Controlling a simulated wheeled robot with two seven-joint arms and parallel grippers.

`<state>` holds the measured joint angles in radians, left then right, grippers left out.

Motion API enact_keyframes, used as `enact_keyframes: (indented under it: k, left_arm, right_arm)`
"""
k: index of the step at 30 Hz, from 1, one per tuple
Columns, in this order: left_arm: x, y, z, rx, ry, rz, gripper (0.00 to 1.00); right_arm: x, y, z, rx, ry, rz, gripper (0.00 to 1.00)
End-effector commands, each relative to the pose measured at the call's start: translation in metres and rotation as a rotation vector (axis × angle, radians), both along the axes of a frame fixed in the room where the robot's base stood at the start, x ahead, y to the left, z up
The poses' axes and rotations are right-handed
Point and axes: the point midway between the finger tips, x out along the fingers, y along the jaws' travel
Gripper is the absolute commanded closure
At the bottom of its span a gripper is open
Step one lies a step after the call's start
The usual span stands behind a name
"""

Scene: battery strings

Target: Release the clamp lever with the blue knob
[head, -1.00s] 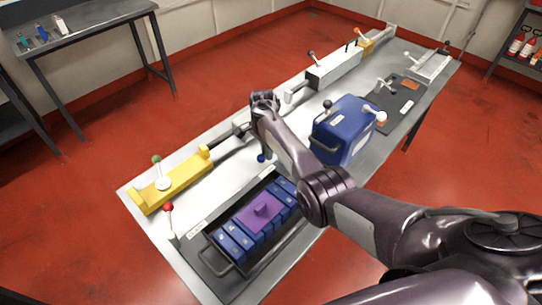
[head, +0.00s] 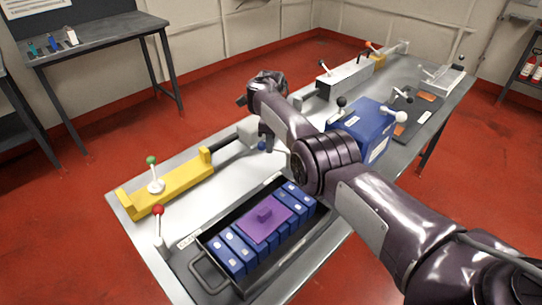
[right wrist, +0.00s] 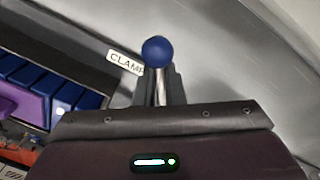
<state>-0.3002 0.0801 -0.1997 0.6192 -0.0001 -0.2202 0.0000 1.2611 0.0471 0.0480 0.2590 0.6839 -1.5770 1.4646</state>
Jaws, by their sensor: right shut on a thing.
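The blue knob (right wrist: 158,52) tops a short metal lever in the right wrist view, beside a white CLAMP label (right wrist: 125,62). A bit of it shows in the head view (head: 262,146), between the battery tray and the rail. My right gripper (right wrist: 158,88) is shut on the lever just below the knob, one dark finger on each side. In the head view the right gripper (head: 267,136) points down and is mostly hidden by my own arm. The lever's base is hidden. My left gripper is not in view.
A black tray (head: 243,290) of blue batteries with a purple block (head: 265,216) lies nearby. A red-knob lever (head: 158,211) and a yellow fixture with a green knob (head: 152,160) stand left. A blue box (head: 362,122) stands to the right, close to my arm.

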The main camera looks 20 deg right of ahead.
Motion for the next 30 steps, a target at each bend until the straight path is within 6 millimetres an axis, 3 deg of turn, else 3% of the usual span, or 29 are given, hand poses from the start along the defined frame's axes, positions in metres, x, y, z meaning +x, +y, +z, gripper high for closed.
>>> enact_keyframes:
  k: [1, 7, 24, 25, 30]
  left_arm:
    - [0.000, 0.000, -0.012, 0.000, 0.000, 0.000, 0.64]
    - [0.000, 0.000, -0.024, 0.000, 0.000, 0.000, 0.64]
    - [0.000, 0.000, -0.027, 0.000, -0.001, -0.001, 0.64]
    - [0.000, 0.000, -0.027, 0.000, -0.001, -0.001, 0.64]
    - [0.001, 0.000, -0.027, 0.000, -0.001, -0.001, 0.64]
  right_arm:
    - [0.000, 0.004, -0.008, 0.007, 0.007, -0.018, 1.00]
    - [0.004, 0.001, -0.005, 0.006, 0.006, -0.088, 1.00]
    - [0.007, -0.002, 0.000, 0.003, -0.002, -0.121, 1.00]
    - [0.007, -0.002, 0.001, 0.003, -0.002, -0.121, 0.87]
    - [0.007, -0.002, 0.001, 0.003, -0.003, -0.120, 0.65]
